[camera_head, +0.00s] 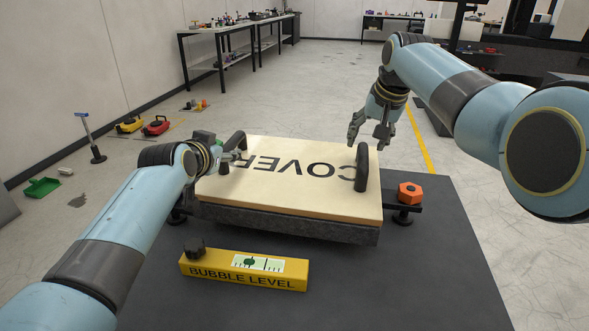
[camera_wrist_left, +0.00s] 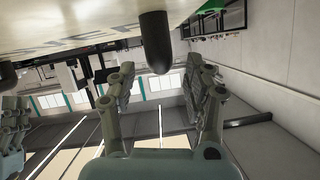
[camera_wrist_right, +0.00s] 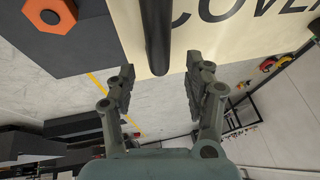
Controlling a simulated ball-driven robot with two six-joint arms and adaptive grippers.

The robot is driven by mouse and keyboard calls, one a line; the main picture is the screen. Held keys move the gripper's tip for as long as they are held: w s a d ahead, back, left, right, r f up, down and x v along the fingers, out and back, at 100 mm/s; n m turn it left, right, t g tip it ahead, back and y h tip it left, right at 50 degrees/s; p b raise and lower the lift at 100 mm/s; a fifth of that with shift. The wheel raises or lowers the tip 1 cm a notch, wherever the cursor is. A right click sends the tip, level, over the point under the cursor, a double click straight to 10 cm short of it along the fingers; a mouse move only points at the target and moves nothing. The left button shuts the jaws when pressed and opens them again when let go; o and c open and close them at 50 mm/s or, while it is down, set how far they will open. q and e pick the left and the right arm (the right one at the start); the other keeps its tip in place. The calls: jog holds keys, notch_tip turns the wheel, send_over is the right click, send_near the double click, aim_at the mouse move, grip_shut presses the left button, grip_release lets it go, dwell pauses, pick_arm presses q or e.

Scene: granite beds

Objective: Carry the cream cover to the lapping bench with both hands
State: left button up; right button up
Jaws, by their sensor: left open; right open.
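The cream cover (camera_head: 290,195), with COVER printed upside down on it, lies flat on a dark granite slab (camera_head: 290,224). It has a black handle at each end, a left handle (camera_head: 236,142) and a right handle (camera_head: 361,168). My left gripper (camera_head: 232,158) is open close to the left handle; in the left wrist view a black handle (camera_wrist_left: 155,42) lies ahead of the finger gap. My right gripper (camera_head: 369,133) is open above and behind the right handle, which shows ahead of its spread fingers in the right wrist view (camera_wrist_right: 157,35). Neither gripper visibly holds anything.
A yellow bubble level (camera_head: 243,283) lies at the front of the dark table (camera_head: 410,275). An orange hexagonal knob (camera_head: 410,193) stands right of the slab. Benches (camera_head: 235,30) stand at the back left, another (camera_head: 395,17) far back. Red and yellow items (camera_head: 155,126) lie on the floor left.

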aim_at(226, 145)
pick_arm(q)
jog(key=x, duration=0.3)
jog(key=shift+w+d+f, duration=0.1)
pick_arm(e)
jog(key=x, duration=0.3)
jog(key=shift+w+d+f, duration=0.1)
jog(key=shift+w, duration=0.1)
pick_arm(q)
jog(key=shift+w+f, duration=0.1)
jog(key=shift+w, duration=0.15)
pick_arm(e)
jog(key=shift+f, duration=0.25)
pick_arm(q)
jog(key=shift+w+f, duration=0.15)
jog(key=shift+w, duration=0.1)
pick_arm(e)
jog(key=shift+w+f, duration=0.1)
jog(key=shift+f, duration=0.2)
pick_arm(q)
grip_shut()
pick_arm(e)
grip_shut()
pick_arm(q)
jog(key=shift+w+r, duration=0.1)
jog(key=shift+r, duration=0.2)
pick_arm(e)
jog(key=shift+w+a+r, duration=0.1)
jog(key=shift+a+r, duration=0.15)
